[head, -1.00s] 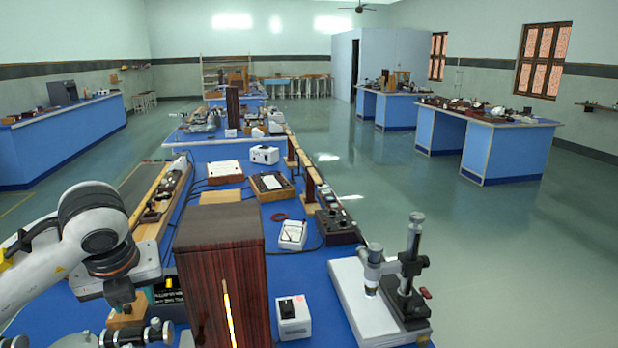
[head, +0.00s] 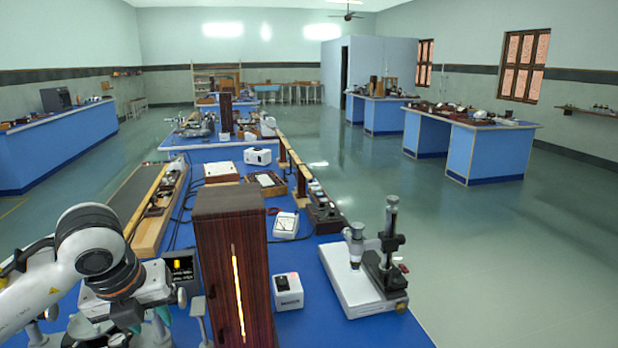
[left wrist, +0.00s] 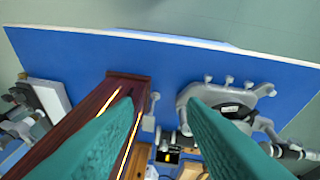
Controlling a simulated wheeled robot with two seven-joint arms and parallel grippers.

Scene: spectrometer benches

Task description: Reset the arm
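My left arm (head: 95,245) comes in from the left in the head view, bent over the near end of the blue bench; its fingertips are not clear there. In the left wrist view my left gripper (left wrist: 160,104) shows two teal fingers spread apart with nothing between them. It hangs over the bench, near the dark wooden box (head: 232,265) with a bright slit. That box also shows in the left wrist view (left wrist: 128,80), partly hidden by a finger. My right gripper is not in view.
A microscope on a white base (head: 345,285) stands at the bench's right edge. A small white switch box (head: 288,292) stands beside the wooden box. Grey metal apparatus (left wrist: 235,95) stands close by the left fingers. Open floor (head: 470,260) lies to the right.

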